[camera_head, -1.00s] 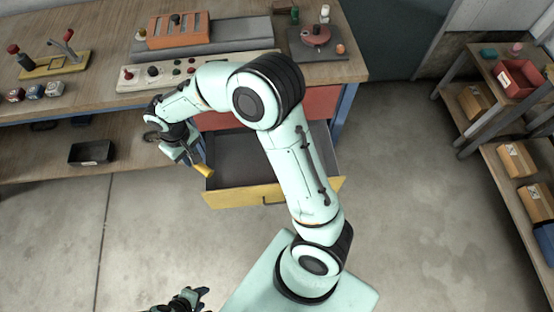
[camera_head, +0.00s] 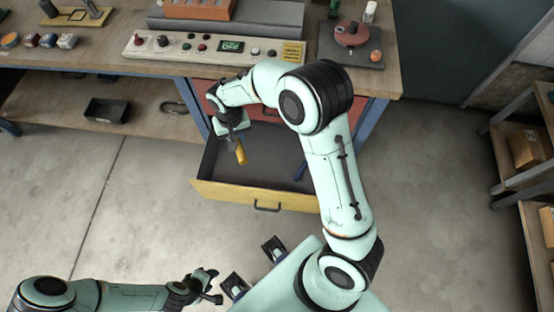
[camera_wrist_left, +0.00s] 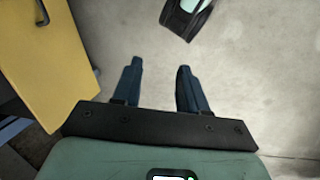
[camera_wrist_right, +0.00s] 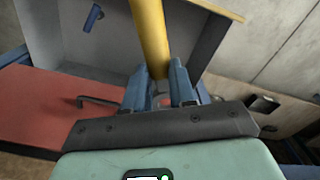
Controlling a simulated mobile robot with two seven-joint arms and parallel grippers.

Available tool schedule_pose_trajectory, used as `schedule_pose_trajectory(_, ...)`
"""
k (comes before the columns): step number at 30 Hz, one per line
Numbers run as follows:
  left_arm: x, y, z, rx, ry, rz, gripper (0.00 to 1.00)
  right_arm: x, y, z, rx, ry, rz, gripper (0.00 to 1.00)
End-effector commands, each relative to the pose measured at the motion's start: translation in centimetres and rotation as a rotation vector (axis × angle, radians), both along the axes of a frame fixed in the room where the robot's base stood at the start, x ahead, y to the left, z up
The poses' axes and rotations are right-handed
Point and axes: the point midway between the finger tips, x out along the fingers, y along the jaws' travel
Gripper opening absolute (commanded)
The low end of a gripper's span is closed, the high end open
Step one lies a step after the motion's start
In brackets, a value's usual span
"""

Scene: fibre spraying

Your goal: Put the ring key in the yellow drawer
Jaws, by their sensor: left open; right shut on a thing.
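The yellow drawer (camera_head: 220,193) is pulled out below the workbench, its grey inside showing. My right gripper (camera_head: 236,143) is over the drawer's left part. It is shut on a yellow-handled tool (camera_head: 240,154), which fills the gap between the fingers in the right wrist view (camera_wrist_right: 150,40). I cannot tell whether this tool is the ring key; its head is hidden. A blue-handled tool (camera_head: 300,170) lies inside the drawer, partly hidden by my arm. My left gripper (camera_head: 213,287) is open and empty over the floor, and the left wrist view shows the yellow front (camera_wrist_left: 65,60).
A red drawer front (camera_wrist_right: 45,110) is above the open drawer. The bench top holds a control panel (camera_head: 215,47) and a round red fixture (camera_head: 352,35). A black tray (camera_head: 107,109) and a curved dark piece (camera_head: 173,107) are on the lower shelf. Floor (camera_head: 130,220) is clear.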

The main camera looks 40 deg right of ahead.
Motion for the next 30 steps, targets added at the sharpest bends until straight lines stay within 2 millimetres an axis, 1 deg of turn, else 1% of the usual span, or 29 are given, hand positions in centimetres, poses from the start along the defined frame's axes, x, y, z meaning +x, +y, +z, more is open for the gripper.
schedule_pose_trajectory(1, -0.2, 0.3, -3.2, 0.009, -0.013, 0.009, 0.43, -0.1, -0.7, -3.8, -0.002, 0.003, -0.078, 0.0)
schedule_pose_trajectory(3, 0.4, 0.7, -5.4, 0.022, -0.041, 0.02, 0.43, 0.4, -1.7, -6.5, -0.002, 0.001, -0.195, 0.0)
schedule_pose_trajectory(5, 1.1, 1.1, -7.2, 0.031, -0.065, 0.029, 0.43, 1.0, -2.7, -8.7, -0.001, 0.001, -0.293, 0.0)
schedule_pose_trajectory(9, 2.7, 1.9, -11.3, 0.054, -0.118, 0.05, 0.43, 2.5, -4.9, -13.8, -0.002, 0.001, -0.512, 0.0)
schedule_pose_trajectory(13, 4.3, 2.6, -14.7, 0.073, -0.158, 0.066, 0.43, 3.9, -6.6, -17.8, -0.001, 0.001, -0.681, 0.0)
schedule_pose_trajectory(15, 5.0, 2.9, -16.0, 0.081, -0.176, 0.073, 0.43, 4.5, -7.3, -19.4, 0.0, 0.0, -0.75, 0.0)
schedule_pose_trajectory(18, 5.7, 3.2, -17.3, 0.09, -0.194, 0.08, 0.43, 5.3, -8.0, -20.9, 0.001, -0.002, -0.819, 0.0)
schedule_pose_trajectory(23, 6.5, 3.5, -18.1, 0.097, -0.212, 0.087, 0.43, 5.7, -8.6, -22.2, 0.003, -0.001, -0.87, 0.0)
schedule_pose_trajectory(25, 7.0, 3.7, -18.5, 0.103, -0.225, 0.092, 0.43, 5.7, -8.6, -23.4, 0.001, 0.001, -0.875, 0.0)
schedule_pose_trajectory(27, 7.7, 4.1, -18.9, 0.113, -0.243, 0.1, 0.43, 5.7, -8.6, -25.0, 0.002, 0.003, -0.876, 0.0)
schedule_pose_trajectory(30, 6.7, 4.4, -20.3, 0.116, -0.207, 0.101, 0.43, 5.7, -8.6, -27.8, 0.001, 0.002, -0.875, 0.0)
